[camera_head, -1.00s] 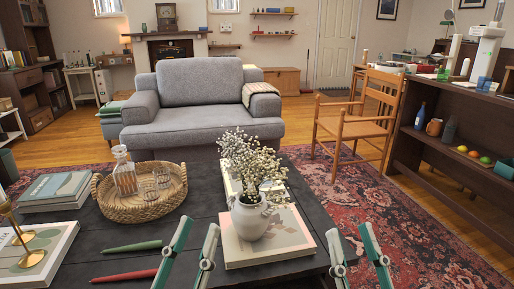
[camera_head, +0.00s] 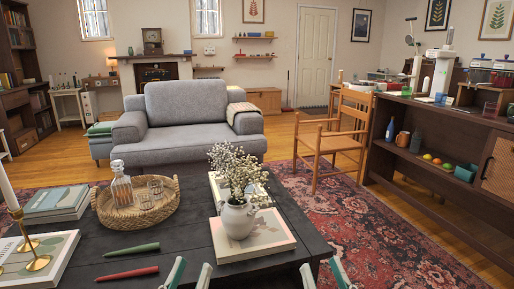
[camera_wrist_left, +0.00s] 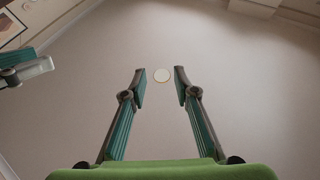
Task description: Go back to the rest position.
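My left gripper (camera_head: 189,274) shows at the bottom edge of the head view, in front of the dark coffee table (camera_head: 190,240). In the left wrist view my left gripper (camera_wrist_left: 159,75) has its two fingers apart with nothing between them, only a pale surface behind. My right gripper (camera_head: 324,276) is at the bottom edge, to the right of the left one, over the table's right end and the rug. Its two fingers stand apart and no object shows between them. The lower parts of both grippers are cut off.
A wooden chair (camera_head: 318,144) and a dark sideboard (camera_head: 430,176) stand right. The rug (camera_head: 375,235) between is clear.

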